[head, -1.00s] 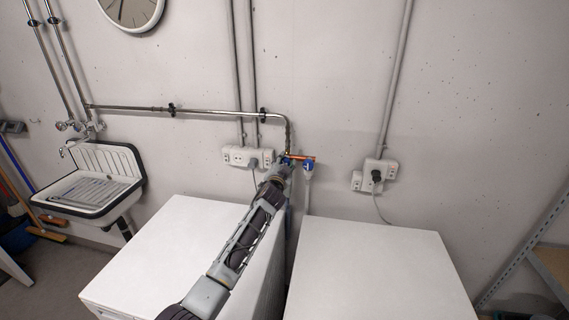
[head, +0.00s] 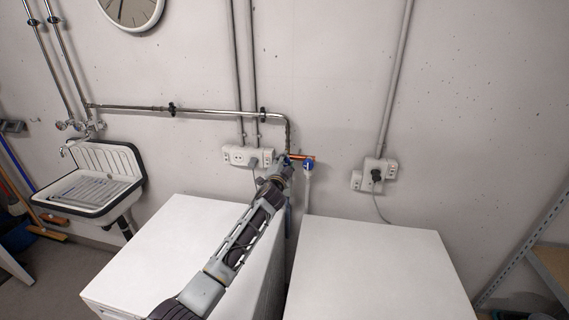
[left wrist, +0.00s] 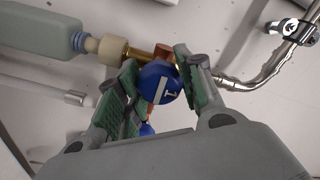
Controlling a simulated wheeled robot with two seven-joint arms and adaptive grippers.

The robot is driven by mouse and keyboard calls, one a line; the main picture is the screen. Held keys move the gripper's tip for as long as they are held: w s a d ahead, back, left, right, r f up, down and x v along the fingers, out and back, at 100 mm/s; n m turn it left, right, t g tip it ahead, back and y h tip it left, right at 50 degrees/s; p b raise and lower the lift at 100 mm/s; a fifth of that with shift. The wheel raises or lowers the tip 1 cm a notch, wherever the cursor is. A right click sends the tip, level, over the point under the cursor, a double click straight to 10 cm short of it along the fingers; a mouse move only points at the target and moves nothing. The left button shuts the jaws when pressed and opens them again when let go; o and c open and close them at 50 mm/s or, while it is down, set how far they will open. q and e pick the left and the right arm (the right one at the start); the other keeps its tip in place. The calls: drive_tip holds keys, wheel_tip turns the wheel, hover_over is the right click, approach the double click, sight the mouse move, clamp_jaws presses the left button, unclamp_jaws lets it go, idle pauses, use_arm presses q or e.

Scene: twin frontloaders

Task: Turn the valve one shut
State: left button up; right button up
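Valve one's round blue knob (left wrist: 160,84), marked with a white 1 and a white line, shows in the left wrist view. My left gripper (left wrist: 158,88) has its green-padded fingers on opposite sides of this knob, and the knob fills the gap between them. In the head view, my left gripper (head: 284,165) is at the pipe end on the wall and hides most of valve one. A second blue valve (head: 308,165) sits just right of it on the copper pipe. My right gripper is in neither view.
Two white machines, left (head: 190,245) and right (head: 375,265), stand below with a narrow gap between them. A metal pipe (head: 215,112) runs along the wall to the valves. Sockets (head: 248,157) and (head: 376,172) flank them. A sink (head: 92,190) hangs at left.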

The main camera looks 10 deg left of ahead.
use_arm(q)
drive_tip(key=o, duration=0.4)
drive_tip(key=shift+d, duration=0.1)
drive_tip(key=shift+s, duration=0.15)
drive_tip(key=shift+s, duration=5.85)
